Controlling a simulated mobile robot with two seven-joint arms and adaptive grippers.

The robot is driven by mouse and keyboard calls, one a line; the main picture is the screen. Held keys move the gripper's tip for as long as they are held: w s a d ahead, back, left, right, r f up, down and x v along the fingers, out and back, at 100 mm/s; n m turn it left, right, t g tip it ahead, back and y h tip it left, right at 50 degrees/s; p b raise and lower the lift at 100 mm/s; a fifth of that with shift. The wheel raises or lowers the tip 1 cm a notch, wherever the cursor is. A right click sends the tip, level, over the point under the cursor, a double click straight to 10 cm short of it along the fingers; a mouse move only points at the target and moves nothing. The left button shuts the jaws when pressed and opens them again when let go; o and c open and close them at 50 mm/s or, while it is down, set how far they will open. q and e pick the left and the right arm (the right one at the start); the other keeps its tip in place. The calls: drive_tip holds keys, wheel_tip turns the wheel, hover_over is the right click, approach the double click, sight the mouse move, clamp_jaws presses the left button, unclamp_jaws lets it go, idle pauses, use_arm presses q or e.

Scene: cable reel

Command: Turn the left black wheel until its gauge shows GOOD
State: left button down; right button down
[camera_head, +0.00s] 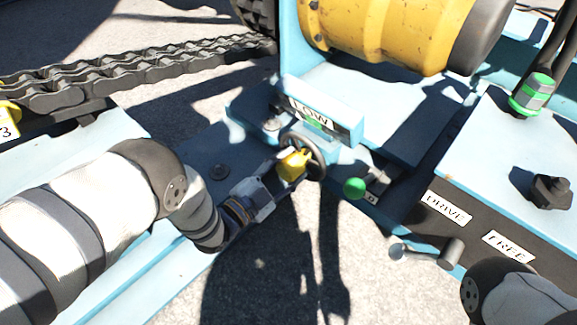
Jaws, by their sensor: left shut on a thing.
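The left black wheel (318,157) is a small handwheel at the picture's centre, on the blue frame. Its gauge (311,114) above it reads LOW, with a small green mark at its lower edge. My left gripper (285,170) comes in from the left and is shut at the wheel, beside a yellow part at its hub. The fingertips are small and partly hidden, so the exact grip on the rim is hard to see. My right arm shows only in part at the lower right; its gripper is out of view.
A green knob (355,187) sits just right of the wheel. A lever (425,255) sticks out below the DRIVE label (447,207) and FREE label (508,246). A large yellow drum (385,35) is above. A heavy chain (150,68) runs at upper left.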

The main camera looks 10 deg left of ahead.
idle(0.3)
use_arm(q)
drive_tip(key=c, duration=0.9)
unclamp_jaws()
drive_tip(key=v, duration=1.2)
